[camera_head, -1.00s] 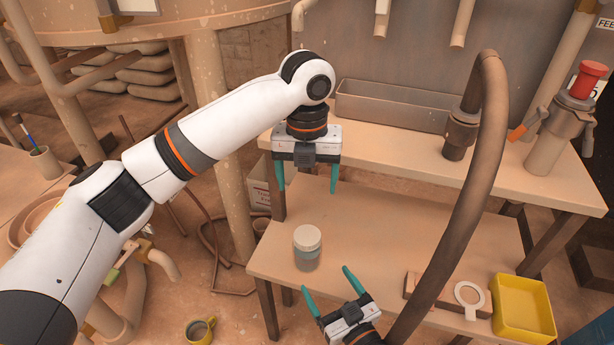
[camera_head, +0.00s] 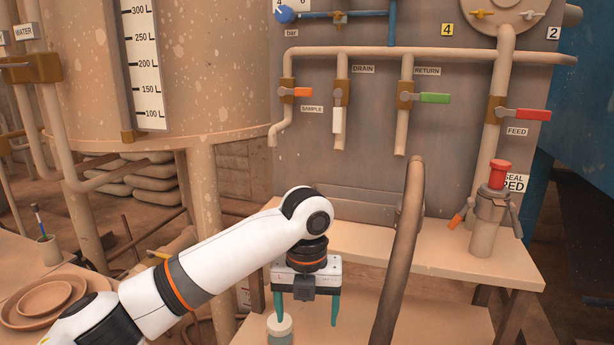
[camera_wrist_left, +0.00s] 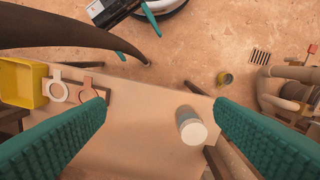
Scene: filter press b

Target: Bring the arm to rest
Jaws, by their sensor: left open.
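My left gripper (camera_head: 307,312) hangs pointing down in front of the upper bench, its two teal fingers apart with nothing between them. In the left wrist view its fingers (camera_wrist_left: 160,115) frame the lower shelf (camera_wrist_left: 130,135). A lidded jar (camera_head: 279,328) stands at the bottom edge of the head view, partly overlapped by the left fingertip. The jar also shows in the left wrist view (camera_wrist_left: 190,128), below the fingers and apart from them. My right gripper (camera_wrist_left: 138,42) shows at the top of the left wrist view, fingers apart and empty; it is outside the head view.
The upper bench (camera_head: 440,255) carries a metal trough (camera_head: 365,208) and a red-capped vessel (camera_head: 492,215). A thick brown hose (camera_head: 395,265) rises right of my left gripper. Valves and pipes line the panel behind. A yellow tray (camera_wrist_left: 22,82) sits on the lower shelf.

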